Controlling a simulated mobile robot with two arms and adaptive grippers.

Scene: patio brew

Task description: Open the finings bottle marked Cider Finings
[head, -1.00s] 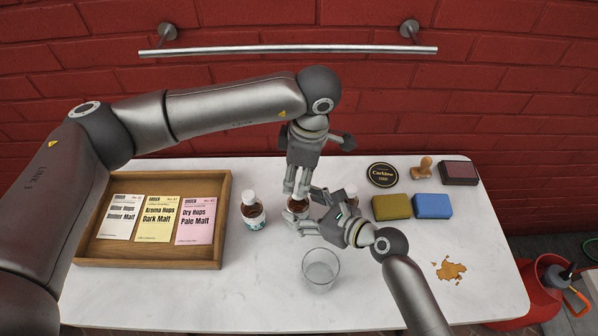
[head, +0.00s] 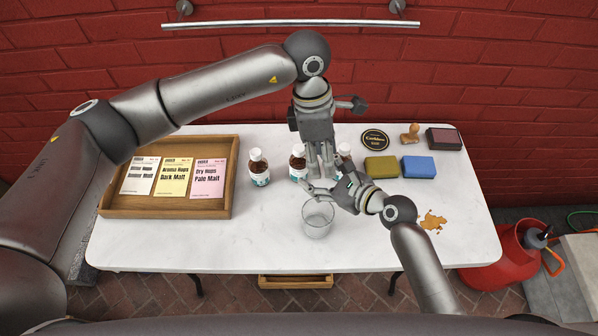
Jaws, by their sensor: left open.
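Three brown bottles with white caps and pale labels stand on the white table: a left bottle (head: 259,168), a middle bottle (head: 297,160) and a right bottle (head: 345,154), partly hidden behind my arms. The label print is too small to read, so I cannot tell which is Cider Finings. The middle bottle is upright with its cap on. My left gripper (head: 323,172) points down, open, just right of the middle bottle. My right gripper (head: 318,187) reaches in from the right, low in front of the left one; its fingers overlap the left fingers in view.
An empty glass (head: 317,219) stands in front of the grippers. A wooden tray (head: 228,200) with cards is at left. A yellow sponge (head: 381,167), blue sponge (head: 418,167), stamp (head: 410,134), ink pad (head: 444,139) and round coaster (head: 375,140) sit at right. A brown spill (head: 432,221) lies front right.

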